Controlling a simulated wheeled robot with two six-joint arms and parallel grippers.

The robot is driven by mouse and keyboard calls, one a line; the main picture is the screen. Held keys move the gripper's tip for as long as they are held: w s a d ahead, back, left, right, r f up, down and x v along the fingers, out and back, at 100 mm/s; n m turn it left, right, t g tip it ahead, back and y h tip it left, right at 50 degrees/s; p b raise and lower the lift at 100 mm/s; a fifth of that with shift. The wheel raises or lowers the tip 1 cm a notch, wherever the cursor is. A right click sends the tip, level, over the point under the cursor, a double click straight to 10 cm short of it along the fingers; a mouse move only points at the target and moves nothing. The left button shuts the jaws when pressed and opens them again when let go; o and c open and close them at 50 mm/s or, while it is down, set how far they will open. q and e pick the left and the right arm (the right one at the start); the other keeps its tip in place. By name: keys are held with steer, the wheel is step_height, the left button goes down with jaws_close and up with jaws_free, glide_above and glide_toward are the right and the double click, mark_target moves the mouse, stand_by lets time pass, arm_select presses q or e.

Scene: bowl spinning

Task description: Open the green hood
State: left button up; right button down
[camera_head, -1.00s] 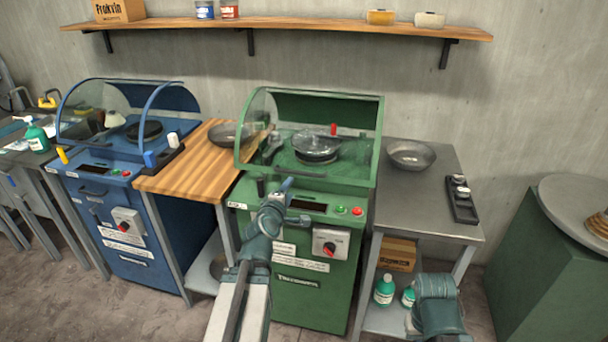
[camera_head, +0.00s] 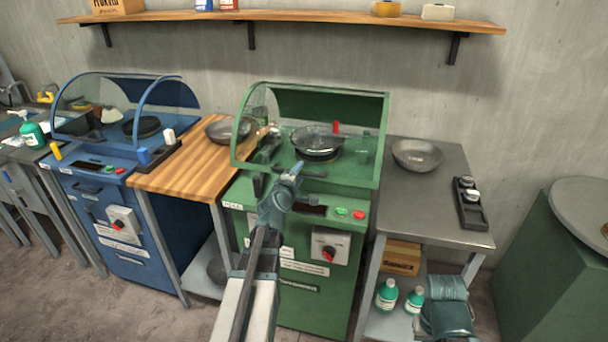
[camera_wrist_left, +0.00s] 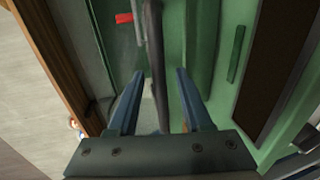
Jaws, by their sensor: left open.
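The green machine's hood (camera_head: 252,125) is a curved clear cover in a green frame, lowered over a pan with a clear lid (camera_head: 316,140). A dark handle (camera_head: 314,174) runs along its lower front. My left gripper (camera_head: 296,170) is open at the left part of this handle. In the left wrist view, the dark handle bar (camera_wrist_left: 154,60) runs lengthwise between the two blue fingers (camera_wrist_left: 158,78), with a gap on each side. I cannot tell whether a finger touches it. Of my right arm, only a teal part shows at the lower right; its fingers are not visible.
A wooden worktop (camera_head: 185,170) and a blue machine (camera_head: 150,225) with its own clear hood stand to the left. A metal table (camera_head: 430,215) with a pan (camera_head: 418,154) and a black shaker tray (camera_head: 470,210) stands to the right. A shelf (camera_head: 300,22) runs above.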

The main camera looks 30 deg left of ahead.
arm_select(q)
steer(key=shift+w+a+f, duration=0.1)
steer(key=shift+w+a, duration=0.05)
steer(key=shift+w, duration=0.3)
jaws_close()
stand_by(1.1)
